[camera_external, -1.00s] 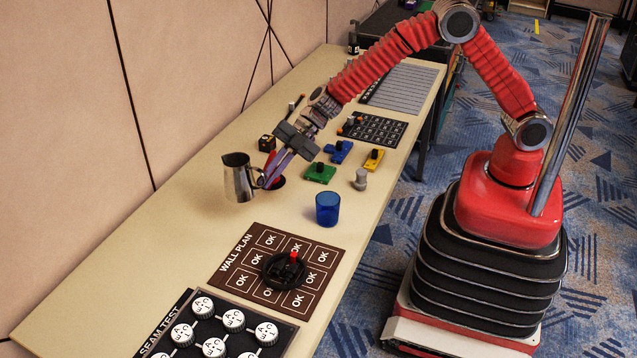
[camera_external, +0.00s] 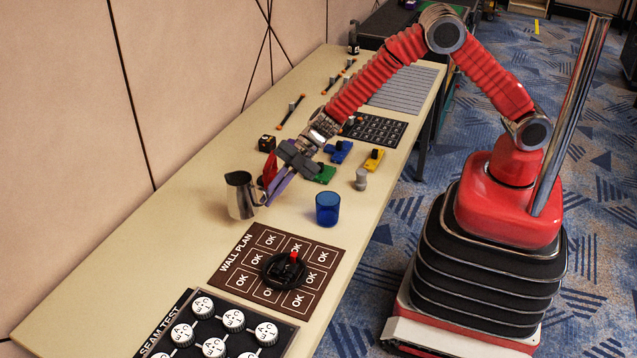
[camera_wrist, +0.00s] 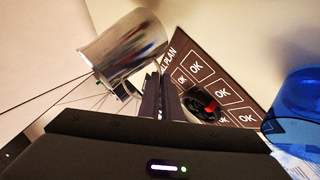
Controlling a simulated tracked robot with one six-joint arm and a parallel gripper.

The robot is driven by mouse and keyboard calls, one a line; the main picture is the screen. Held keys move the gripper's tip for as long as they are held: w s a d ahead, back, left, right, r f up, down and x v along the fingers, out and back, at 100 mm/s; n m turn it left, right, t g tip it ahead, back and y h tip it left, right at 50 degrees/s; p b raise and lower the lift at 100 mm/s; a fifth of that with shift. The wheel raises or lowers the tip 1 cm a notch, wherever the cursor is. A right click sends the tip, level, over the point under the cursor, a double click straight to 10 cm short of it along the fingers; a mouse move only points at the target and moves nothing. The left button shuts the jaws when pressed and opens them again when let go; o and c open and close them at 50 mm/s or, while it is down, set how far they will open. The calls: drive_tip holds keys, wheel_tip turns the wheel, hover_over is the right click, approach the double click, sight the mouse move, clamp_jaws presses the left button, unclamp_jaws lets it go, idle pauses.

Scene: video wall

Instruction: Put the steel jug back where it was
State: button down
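The steel jug (camera_external: 240,197) is near the wall side of the long table, and looks roughly upright with a slight tilt. It also shows in the wrist view (camera_wrist: 122,45), at the upper left beside the fingers. My gripper (camera_external: 268,196) is at the jug's right, on its handle side. In the wrist view the fingers (camera_wrist: 160,98) are close together at the handle and appear shut on it. The fingers hide part of the handle. I cannot tell whether the jug's base touches the table.
A blue cup (camera_external: 327,209) stands right of the jug. The wall plan board (camera_external: 240,276) with a black dial lies in front. A red object (camera_external: 269,168) is partly hidden behind my gripper. A dark block (camera_external: 267,143) and green clamp (camera_external: 325,174) lie behind. Table left of the jug is clear.

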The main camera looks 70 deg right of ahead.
drive_tip(key=shift+f, duration=1.8)
drive_tip(key=shift+f, duration=0.35)
drive_tip(key=c, duration=2)
unclamp_jaws()
drive_tip(key=shift+r, duration=0.1)
drive_tip(key=shift+r, duration=0.2)
drive_tip(key=shift+s+d+r, duration=0.1)
drive_tip(key=shift+d+r, duration=0.1)
drive_tip(key=shift+d, duration=0.05)
drive_tip(key=v, duration=1.1)
drive_tip(key=shift+s+d, duration=0.1)
drive_tip(key=shift+s, duration=0.05)
